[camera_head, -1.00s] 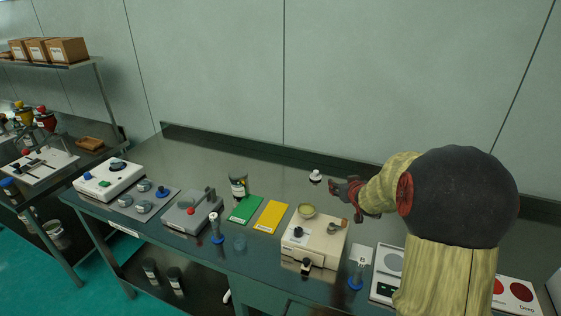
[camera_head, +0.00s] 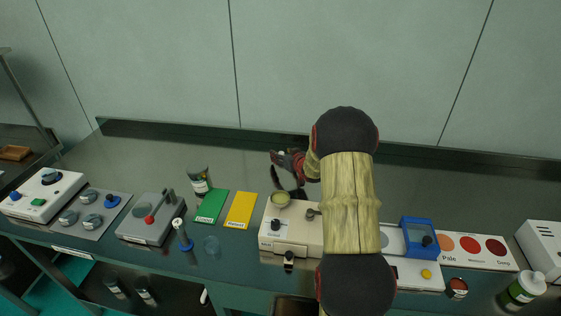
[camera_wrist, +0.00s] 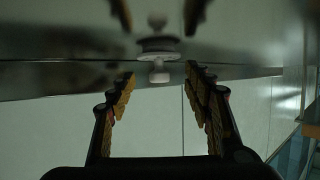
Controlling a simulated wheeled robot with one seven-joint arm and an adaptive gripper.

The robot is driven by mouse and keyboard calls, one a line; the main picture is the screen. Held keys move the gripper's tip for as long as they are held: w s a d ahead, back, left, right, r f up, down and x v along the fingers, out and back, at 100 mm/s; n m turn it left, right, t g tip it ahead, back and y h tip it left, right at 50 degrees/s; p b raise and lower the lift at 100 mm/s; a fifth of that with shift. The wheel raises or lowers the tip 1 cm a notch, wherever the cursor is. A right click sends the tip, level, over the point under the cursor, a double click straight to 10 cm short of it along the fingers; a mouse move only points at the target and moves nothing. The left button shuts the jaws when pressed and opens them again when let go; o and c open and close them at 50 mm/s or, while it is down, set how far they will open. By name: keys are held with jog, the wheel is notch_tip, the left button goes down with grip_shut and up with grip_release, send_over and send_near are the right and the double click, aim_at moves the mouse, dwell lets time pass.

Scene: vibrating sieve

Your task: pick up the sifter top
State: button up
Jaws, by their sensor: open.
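The sifter top appears to be the small pale knobbed lid (camera_wrist: 158,45) in the wrist view. It stands on the shiny table, between and beyond my fingertips, with its reflection beside it. In the head view my gripper mostly hides it. My gripper (camera_head: 281,166) is low over the table behind the sieve machine; in the wrist view its fingers (camera_wrist: 160,78) are open and empty, apart from the lid.
The back wall borders the table. The back left table is clear.

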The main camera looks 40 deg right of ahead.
jog(key=shift+x, duration=0.75)
jog(key=shift+r, duration=0.1)
jog(key=c, duration=1.2)
jog(key=shift+o, duration=0.2)
